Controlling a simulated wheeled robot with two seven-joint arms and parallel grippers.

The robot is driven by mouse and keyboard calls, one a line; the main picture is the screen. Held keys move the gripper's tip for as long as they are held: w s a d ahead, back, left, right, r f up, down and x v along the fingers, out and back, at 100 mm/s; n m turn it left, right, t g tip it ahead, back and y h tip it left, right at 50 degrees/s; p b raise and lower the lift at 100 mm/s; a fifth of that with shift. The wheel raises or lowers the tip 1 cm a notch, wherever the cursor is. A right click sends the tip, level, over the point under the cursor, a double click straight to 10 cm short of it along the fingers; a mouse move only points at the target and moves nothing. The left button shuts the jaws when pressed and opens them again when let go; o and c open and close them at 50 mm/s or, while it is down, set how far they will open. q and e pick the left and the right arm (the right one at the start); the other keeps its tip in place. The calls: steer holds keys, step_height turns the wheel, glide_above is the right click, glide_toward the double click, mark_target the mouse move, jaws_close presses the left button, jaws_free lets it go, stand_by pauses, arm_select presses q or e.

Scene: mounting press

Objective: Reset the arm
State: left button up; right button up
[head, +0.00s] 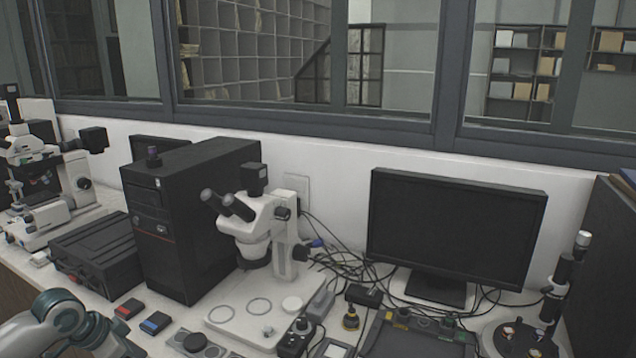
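Part of my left arm, grey and teal, shows at the bottom left in the head view, in front of the bench. It bends over there and runs out of the bottom edge. Its gripper fingers do not show, so its opening is hidden. My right arm and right gripper do not show. No object is seen held.
The white bench carries a stereo microscope (257,219), a black computer tower (192,225), a black monitor (452,229), a black case (95,254) and another microscope (45,190). Red (129,308) and blue (156,322) small boxes lie near my arm. Loose cables run behind; free room is small.

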arm_select(q)
step_height(320, 180, down, 31)
steer(key=s+a+n+t+y, duration=0.1)
steer(key=a+n+y, duration=0.15)
steer(key=n, duration=0.25)
steer(key=s+d+f+g, duration=0.1)
steer(key=s+d+f, duration=0.1)
steer(key=s+f, duration=1.35)
steer(key=s+d+f+g, duration=0.1)
steer(key=s+d+f, duration=0.4)
steer(key=s, duration=0.7)
steer(key=s+d+f+g, duration=0.1)
steer(key=s+d+f, duration=0.4)
steer(key=s, duration=0.7)
steer(key=s+d+f+g, duration=0.1)
steer(key=s+d+f, duration=0.4)
steer(key=s, duration=0.7)
step_height(320, 180, down, 2)
steer(key=shift+s+d+f+y, duration=0.1)
steer(key=shift+s+d+y, duration=0.1)
steer(key=shift+s+y, duration=0.25)
steer(key=shift+o, duration=0.4)
steer(key=shift+w, duration=0.15)
